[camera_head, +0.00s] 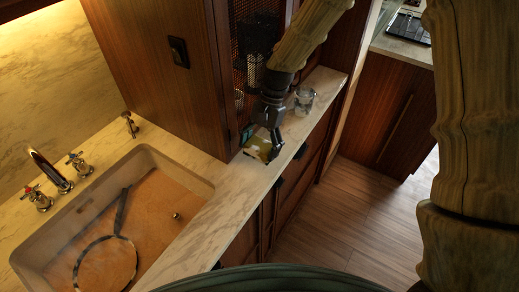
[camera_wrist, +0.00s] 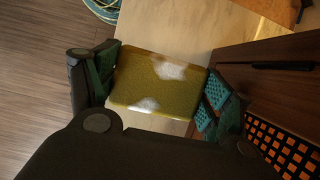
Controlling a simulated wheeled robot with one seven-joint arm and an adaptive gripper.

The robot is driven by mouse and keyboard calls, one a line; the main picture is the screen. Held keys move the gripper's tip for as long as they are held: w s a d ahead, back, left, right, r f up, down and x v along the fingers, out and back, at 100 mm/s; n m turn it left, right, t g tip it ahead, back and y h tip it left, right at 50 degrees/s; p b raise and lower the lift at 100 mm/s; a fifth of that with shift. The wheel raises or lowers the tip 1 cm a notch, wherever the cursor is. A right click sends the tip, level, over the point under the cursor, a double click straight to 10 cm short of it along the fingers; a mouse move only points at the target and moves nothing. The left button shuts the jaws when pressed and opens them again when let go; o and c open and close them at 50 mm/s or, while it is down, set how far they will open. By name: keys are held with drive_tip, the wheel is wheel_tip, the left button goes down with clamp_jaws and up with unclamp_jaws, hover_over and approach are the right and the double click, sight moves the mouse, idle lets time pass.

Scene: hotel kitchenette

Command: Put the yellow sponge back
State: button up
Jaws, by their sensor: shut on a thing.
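The yellow sponge (camera_head: 256,147) shows in the head view at the narrow part of the marble counter, partly covered by my gripper (camera_head: 270,144). In the wrist view the sponge (camera_wrist: 150,95) is a yellow block with two white foamy patches. There it lies between the two green-padded fingers of my gripper (camera_wrist: 155,84), which are shut on its opposite sides. The pale counter shows behind it. I cannot tell whether the sponge touches the counter or is held just above it.
A clear glass (camera_head: 303,101) stands on the counter just beyond my gripper. A wooden cabinet (camera_head: 165,60) with a mesh front rises beside it. The sink (camera_head: 205,190) at the left holds a round, long-handled utensil (camera_head: 105,262). The counter between sink and sponge is clear.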

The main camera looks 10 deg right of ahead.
sight(259, 153)
drive_tip(key=shift+w, duration=0.2)
drive_tip(key=shift+s+f+p, duration=0.15)
drive_tip(key=shift+f+p, duration=0.3)
drive_tip(key=shift+f, duration=0.15)
drive_tip(key=shift+f+p, duration=0.4)
drive_tip(key=shift+f, duration=0.8)
drive_tip(key=o, duration=0.6)
drive_tip(key=shift+f, duration=0.15)
drive_tip(key=shift+o, duration=0.2)
drive_tip(key=b+v, duration=0.4)
drive_tip(key=v, duration=0.8)
drive_tip(key=shift+r, duration=0.25)
drive_tip(key=shift+a, duration=0.1)
